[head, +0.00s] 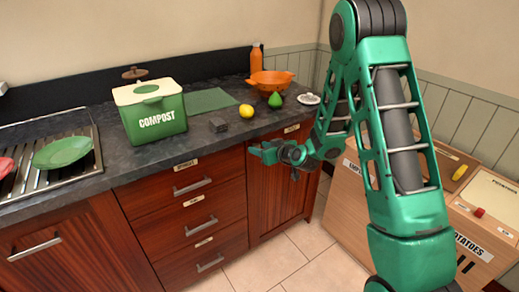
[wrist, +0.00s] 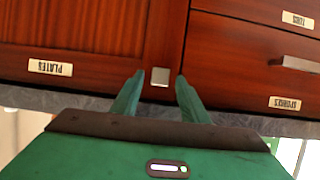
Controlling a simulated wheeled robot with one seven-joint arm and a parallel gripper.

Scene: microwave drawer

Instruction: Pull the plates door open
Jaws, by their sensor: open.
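The plates door (head: 268,205) is a reddish-brown wooden door right of the drawer stack, and it looks shut. In the wrist view, which is upside down, its label PLATES (wrist: 50,67) shows at the left, on the door's dark wood (wrist: 75,25). A small grey metal square (wrist: 160,77), which looks like the end of the door's handle, lies between my fingertips. My gripper (head: 256,152) is at the upper left of the door, under the counter edge. Its two fingers (wrist: 159,84) are open on either side of the metal square. I cannot tell whether they touch it.
Drawers with bar handles (head: 192,187) are left of the door; one labelled SPOONS (wrist: 284,103) shows beside my fingers. The counter (head: 90,190) overhangs close above. Wooden bins (head: 350,200) stand to the right. Tiled floor (head: 300,245) in front is clear.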

